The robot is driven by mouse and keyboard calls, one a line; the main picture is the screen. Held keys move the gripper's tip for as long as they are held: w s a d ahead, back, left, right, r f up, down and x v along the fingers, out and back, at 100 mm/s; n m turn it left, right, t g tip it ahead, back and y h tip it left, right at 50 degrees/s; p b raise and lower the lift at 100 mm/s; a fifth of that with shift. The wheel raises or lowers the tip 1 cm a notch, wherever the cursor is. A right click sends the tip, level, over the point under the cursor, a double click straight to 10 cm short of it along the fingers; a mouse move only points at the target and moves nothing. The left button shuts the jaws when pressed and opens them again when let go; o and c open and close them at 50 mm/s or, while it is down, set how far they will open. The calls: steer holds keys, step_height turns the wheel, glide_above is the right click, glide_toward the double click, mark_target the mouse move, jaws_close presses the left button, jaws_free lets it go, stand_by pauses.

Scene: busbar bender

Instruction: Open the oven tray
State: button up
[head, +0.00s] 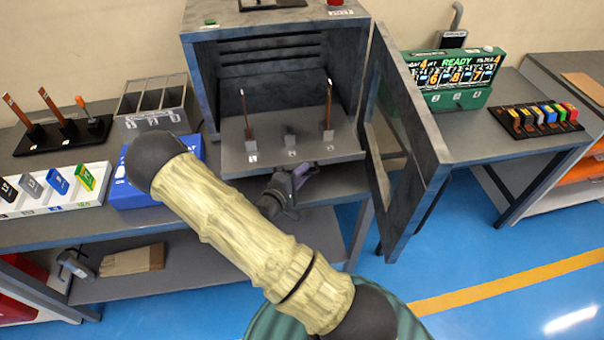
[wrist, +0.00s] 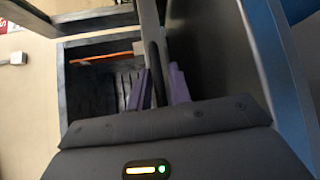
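The grey oven (head: 268,50) stands on the bench with its door (head: 400,140) swung open to the right. Its tray (head: 235,168) sticks out past the oven's front and carries several small holders, two with upright copper bars. My gripper (head: 305,172) is low at the tray's front edge, right of its middle. In the wrist view, the purple fingers of my gripper (wrist: 160,88) lie on either side of a narrow grey bar (wrist: 151,35), seemingly the tray's front edge or handle. I cannot tell whether they press on it.
A green READY display box (head: 455,75) and a rack of coloured blocks (head: 540,117) stand on the right bench. A metal divided bin (head: 155,105), a blue box (head: 130,190) and a white labelled rack (head: 50,190) are left. Blue floor is clear at lower right.

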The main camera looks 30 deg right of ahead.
steer(key=shift+s, duration=0.1)
steer(key=b+v, duration=0.2)
steer(key=v, duration=1.5)
steer(key=shift+a, duration=0.25)
steer(key=w+a+r+m+g+y, duration=0.1)
steer(key=w+a+m+y, duration=0.35)
steer(key=y, duration=0.75)
steer(key=s+d+r+m+g+y, duration=0.2)
steer(key=s+d+r+m+g, duration=0.1)
steer(key=s+d+r, duration=0.4)
steer(key=s+r+g+p, duration=0.1)
steer(key=s+r, duration=0.1)
steer(key=s, duration=0.1)
steer(key=shift+s+d, duration=0.15)
